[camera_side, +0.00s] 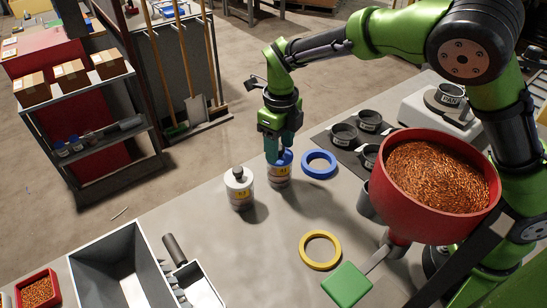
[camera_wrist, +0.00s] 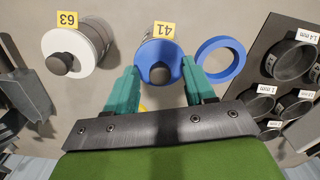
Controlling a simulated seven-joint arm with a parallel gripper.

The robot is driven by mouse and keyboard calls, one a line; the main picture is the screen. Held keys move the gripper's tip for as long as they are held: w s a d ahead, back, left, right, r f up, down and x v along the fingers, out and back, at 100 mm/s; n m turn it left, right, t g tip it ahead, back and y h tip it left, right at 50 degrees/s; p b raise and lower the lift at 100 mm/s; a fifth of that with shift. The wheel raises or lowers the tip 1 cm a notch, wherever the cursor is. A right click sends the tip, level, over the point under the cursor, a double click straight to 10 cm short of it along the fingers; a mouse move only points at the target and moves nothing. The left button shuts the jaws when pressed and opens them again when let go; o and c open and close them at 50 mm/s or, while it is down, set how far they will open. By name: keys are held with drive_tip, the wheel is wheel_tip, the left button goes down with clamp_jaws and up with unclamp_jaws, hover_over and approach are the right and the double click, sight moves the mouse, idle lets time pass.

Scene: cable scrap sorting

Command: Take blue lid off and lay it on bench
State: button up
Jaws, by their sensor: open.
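The blue lid (camera_wrist: 148,54) with a dark knob (camera_wrist: 160,73) sits on a jar with a yellow 41 tag (camera_wrist: 164,30). In the wrist view my gripper (camera_wrist: 160,66) is open, with one finger on each side of the knob. I cannot tell whether the fingers touch the lid.
A white-lidded jar (camera_side: 240,190) stands close on the left, and a blue ring (camera_side: 319,164) lies close on the right. Bench is clear in front of the jars.

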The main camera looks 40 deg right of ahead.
sight(280, 147)
clamp_jaws()
drive_tip(key=shift+r, duration=0.1)
drive_tip(key=shift+r, duration=0.35)
wheel_tip(280, 147, up, 3)
drive_tip(key=shift+s, duration=0.1)
drive_tip(key=s+d+r, duration=0.1)
drive_tip(key=s+d, duration=0.4)
drive_tip(key=s, duration=0.9)
drive_tip(key=w+d+f, duration=0.1)
drive_tip(key=f, duration=0.1)
drive_tip(key=w+d+f, duration=0.1)
drive_tip(key=f, duration=0.2)
drive_tip(key=w+d+f, duration=0.1)
drive_tip(key=f, duration=0.2)
drive_tip(key=shift+w+d, duration=0.1)
drive_tip(key=shift+d, duration=0.2)
drive_tip(key=shift+f, duration=2.2)
